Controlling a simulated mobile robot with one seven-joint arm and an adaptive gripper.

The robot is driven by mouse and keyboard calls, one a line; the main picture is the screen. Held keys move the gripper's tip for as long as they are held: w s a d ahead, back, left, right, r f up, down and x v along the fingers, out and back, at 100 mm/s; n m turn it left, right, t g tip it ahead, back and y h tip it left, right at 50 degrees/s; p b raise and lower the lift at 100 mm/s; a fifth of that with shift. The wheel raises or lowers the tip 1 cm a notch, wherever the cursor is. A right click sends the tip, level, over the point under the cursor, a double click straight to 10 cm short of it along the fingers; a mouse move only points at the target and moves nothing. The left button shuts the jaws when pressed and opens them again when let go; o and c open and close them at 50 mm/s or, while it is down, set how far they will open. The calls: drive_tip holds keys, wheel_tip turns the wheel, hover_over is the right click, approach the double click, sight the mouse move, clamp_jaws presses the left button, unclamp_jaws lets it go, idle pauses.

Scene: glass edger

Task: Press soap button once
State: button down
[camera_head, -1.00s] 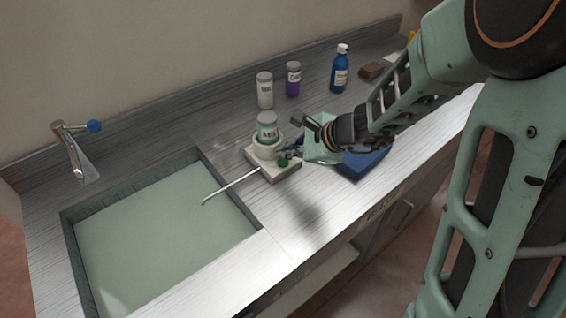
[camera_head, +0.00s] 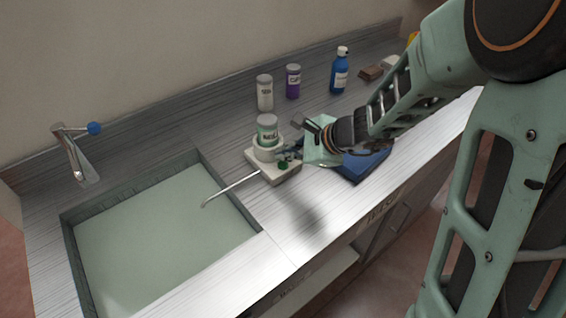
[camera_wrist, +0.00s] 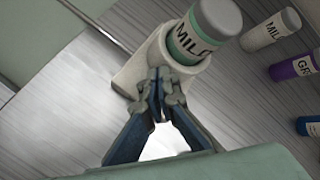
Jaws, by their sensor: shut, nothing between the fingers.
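The soap dispenser is a pale base (camera_head: 272,178) on the counter near the sink's right edge. Its ring holds a jar (camera_head: 267,130) with a grey lid and green label. A thin spout (camera_head: 232,187) reaches over the sink. A dark green button (camera_head: 284,164) sits on the base's front right side. My gripper (camera_head: 290,155) is shut and empty, just above and beside the button; touching cannot be told. In the wrist view my gripper (camera_wrist: 160,80) points at the base (camera_wrist: 136,70) below the jar (camera_wrist: 204,32); the fingers seem to hide the button.
The sink basin (camera_head: 150,235) and a blue-handled tap (camera_head: 75,155) are at left. White (camera_head: 265,93), purple (camera_head: 293,80) and blue (camera_head: 339,72) bottles stand behind. A blue object (camera_head: 362,163) lies under my wrist. The front counter strip is clear.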

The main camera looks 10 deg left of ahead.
sight(285, 165)
drive_tip(key=shift+f, duration=0.15)
drive_tip(key=shift+f+b, duration=0.3)
drive_tip(key=shift+b, duration=0.35)
drive_tip(key=shift+f+b, duration=0.45)
drive_tip(key=shift+b, duration=0.1)
idle(0.5)
idle(0.3)
drive_tip(key=shift+r+p, duration=0.6)
drive_tip(key=shift+r, duration=0.3)
drive_tip(key=shift+r, duration=0.1)
wheel_tip(285, 165, up, 5)
drive_tip(key=p, duration=0.4)
idle(0.4)
